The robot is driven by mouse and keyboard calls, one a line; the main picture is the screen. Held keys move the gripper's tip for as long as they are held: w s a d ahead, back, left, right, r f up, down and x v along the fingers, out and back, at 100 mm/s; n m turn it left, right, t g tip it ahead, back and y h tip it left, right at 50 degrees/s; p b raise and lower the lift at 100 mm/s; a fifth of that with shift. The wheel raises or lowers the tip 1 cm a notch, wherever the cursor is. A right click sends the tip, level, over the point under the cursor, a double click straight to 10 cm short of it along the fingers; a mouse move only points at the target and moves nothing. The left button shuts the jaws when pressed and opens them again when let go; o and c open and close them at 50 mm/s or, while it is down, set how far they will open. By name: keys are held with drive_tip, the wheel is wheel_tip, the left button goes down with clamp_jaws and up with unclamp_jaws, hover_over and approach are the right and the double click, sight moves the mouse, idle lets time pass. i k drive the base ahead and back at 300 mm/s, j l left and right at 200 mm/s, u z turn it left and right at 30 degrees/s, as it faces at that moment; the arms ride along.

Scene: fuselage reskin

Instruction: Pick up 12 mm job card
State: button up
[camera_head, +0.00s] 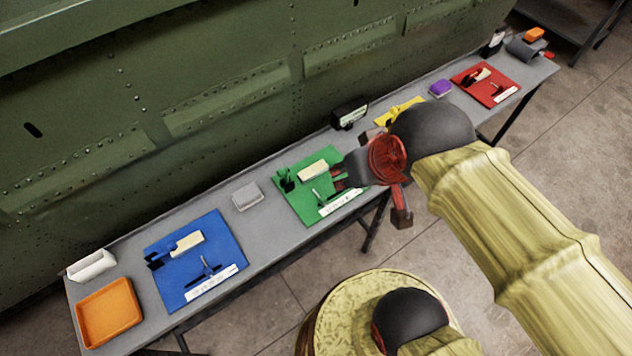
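I cannot read any size marking, so I cannot tell which piece is the 12 mm job card. A cream card-like block (313,169) lies on the green mat (293,208), a similar block (188,241) on the blue mat (163,288), and another (481,75) on the red mat (469,84). White printed strips lie along the front edges of the green (341,203), blue (212,287) and red (506,95) mats. My gripper (341,176) is over the right side of the green mat, right of its cream block. Whether its fingers are apart or closed is unclear.
The long grey table (270,235) stands against a green riveted fuselage panel (200,90). An orange tray (108,312), white bin (91,265), grey block (247,196), black box (349,114) and purple block (440,88) stand on it. A yellow mat (398,108) is partly hidden by my arm.

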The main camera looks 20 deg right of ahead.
sight(500, 32)
drive_tip(key=z, duration=1.6)
drive_tip(key=i+l+u, duration=0.35)
drive_tip(key=i+l, duration=1.65)
drive_tip(key=l, duration=0.05)
